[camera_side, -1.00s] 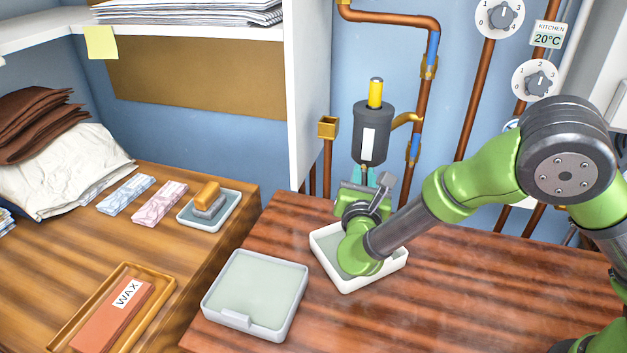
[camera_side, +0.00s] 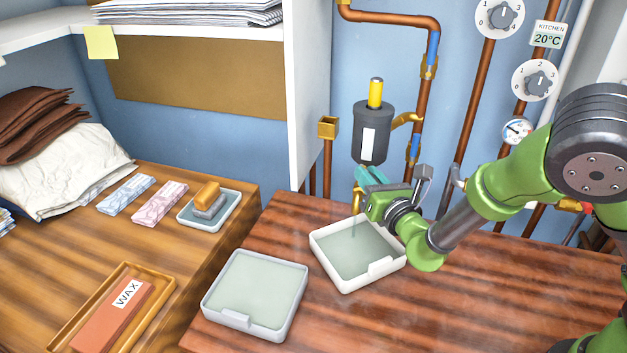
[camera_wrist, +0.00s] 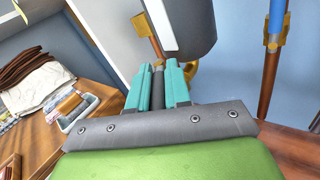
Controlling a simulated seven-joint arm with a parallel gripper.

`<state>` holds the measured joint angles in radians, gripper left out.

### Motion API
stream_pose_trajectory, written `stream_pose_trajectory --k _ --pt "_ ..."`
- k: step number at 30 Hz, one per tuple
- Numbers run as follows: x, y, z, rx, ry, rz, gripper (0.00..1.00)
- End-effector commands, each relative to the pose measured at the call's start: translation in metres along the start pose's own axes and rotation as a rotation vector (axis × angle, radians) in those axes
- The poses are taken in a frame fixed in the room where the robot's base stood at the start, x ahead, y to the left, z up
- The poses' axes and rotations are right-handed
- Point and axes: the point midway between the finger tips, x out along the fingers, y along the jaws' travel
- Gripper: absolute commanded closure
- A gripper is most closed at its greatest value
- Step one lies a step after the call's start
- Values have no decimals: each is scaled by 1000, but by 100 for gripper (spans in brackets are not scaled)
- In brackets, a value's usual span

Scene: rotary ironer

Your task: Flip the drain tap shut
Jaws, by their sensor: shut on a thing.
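The drain tap (camera_side: 358,200) shows as a bit of brass below the dark grey canister (camera_side: 370,145) on the wall; my gripper hides much of it. My gripper (camera_side: 371,176), with teal fingers, comes in from the right just under the canister. In the wrist view, my gripper (camera_wrist: 158,85) is shut on a dark narrow piece (camera_wrist: 157,84), which looks like the tap's lever. The lever's exact angle cannot be told. A faint thin stream seems to run below the tap toward the white tray (camera_side: 318,250).
A second pale tray (camera_side: 208,300) stands to the left on the bench. A brass-fitted copper pipe (camera_side: 424,110) runs close right of the canister. A white shelf side (camera_side: 309,100) stands to its left. The bench front right (camera_side: 450,310) is clear.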

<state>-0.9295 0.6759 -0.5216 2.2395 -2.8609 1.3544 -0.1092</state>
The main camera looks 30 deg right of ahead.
Motion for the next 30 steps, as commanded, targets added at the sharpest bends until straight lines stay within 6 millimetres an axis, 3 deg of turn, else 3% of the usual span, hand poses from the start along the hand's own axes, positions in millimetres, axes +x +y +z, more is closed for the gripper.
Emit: stream_pose_trajectory --k 8,9,14,23,30 --pt "0 0 -1 -2 1 1 100" --pt "0 0 -1 -2 0 1 79" --pt "0 0 0 -1 0 0 57" --pt "-2 0 0 -1 0 0 57" --pt "-36 2 -1 0 3 4 57"
